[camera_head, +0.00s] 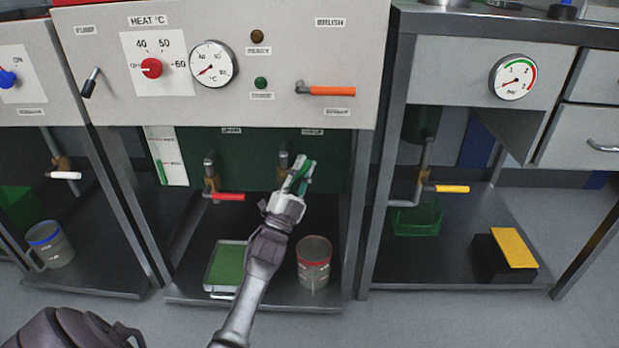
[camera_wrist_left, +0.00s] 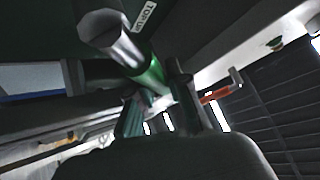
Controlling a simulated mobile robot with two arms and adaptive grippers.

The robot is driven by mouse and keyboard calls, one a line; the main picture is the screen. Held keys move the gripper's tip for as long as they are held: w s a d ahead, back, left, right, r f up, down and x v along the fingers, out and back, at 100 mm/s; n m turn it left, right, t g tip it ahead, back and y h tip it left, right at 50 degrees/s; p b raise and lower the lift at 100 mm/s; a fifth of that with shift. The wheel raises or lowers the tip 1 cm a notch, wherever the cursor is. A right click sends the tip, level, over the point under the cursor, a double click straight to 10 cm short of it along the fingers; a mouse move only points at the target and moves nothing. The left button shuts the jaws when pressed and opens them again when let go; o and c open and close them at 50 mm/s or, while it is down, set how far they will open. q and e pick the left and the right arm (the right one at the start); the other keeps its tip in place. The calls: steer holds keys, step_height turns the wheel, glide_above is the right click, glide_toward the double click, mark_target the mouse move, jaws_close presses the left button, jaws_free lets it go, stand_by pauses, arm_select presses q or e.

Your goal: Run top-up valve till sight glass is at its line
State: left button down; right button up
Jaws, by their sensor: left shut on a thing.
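The top-up valve (camera_head: 284,160) is on the dark green tank front, under a small label that reads TOP UP in the left wrist view. My left gripper (camera_head: 301,174) is shut on its green handle; the handle (camera_wrist_left: 151,74) runs between the fingers (camera_wrist_left: 160,108) in the left wrist view. The fingers hide much of the handle, so its exact angle is hard to tell. The sight glass (camera_head: 160,172) is on a white scale plate left of the valves. Its green column is low, with its top near the lower mark. My right gripper is not in view.
A red-handled drain valve (camera_head: 229,197) is left of the top-up valve. An orange lever (camera_head: 327,91) is above right. The right bench has a yellow-handled valve (camera_head: 450,189).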

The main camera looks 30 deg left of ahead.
arm_select(q)
steer(key=n+y, duration=0.2)
steer(key=a+r+n+y, duration=0.1)
steer(key=n+y, duration=0.2)
steer(key=s+a+n+y, duration=0.1)
steer(key=n+y, duration=0.1)
steer(key=shift+r+n+g, duration=0.2)
steer(key=shift+n+g, duration=0.1)
steer(key=shift+n, duration=0.1)
steer(key=shift+s+a+r+n+g+y+p, duration=0.25)
steer(key=shift+n+g+y, duration=0.4)
steer(key=shift+n+y, duration=0.65)
steer(key=shift+s+a+f+n+g+y+p, duration=0.15)
steer(key=shift+a+n+g+y, duration=0.35)
steer(key=shift+n+y, duration=0.85)
steer(key=shift+s+a+r+n+g+y+p, duration=0.15)
steer(key=shift+s+a+n+g+y, duration=0.15)
steer(key=shift+n+g+y, duration=0.75)
steer(key=shift+n+t, duration=0.3)
steer(key=shift+n, duration=0.2)
steer(key=c, duration=1.1)
jaws_free()
steer(key=shift+f, duration=0.1)
steer(key=v, duration=0.7)
steer(key=shift+s, duration=0.15)
steer(key=shift+d+f, duration=0.1)
steer(key=shift+d, duration=0.05)
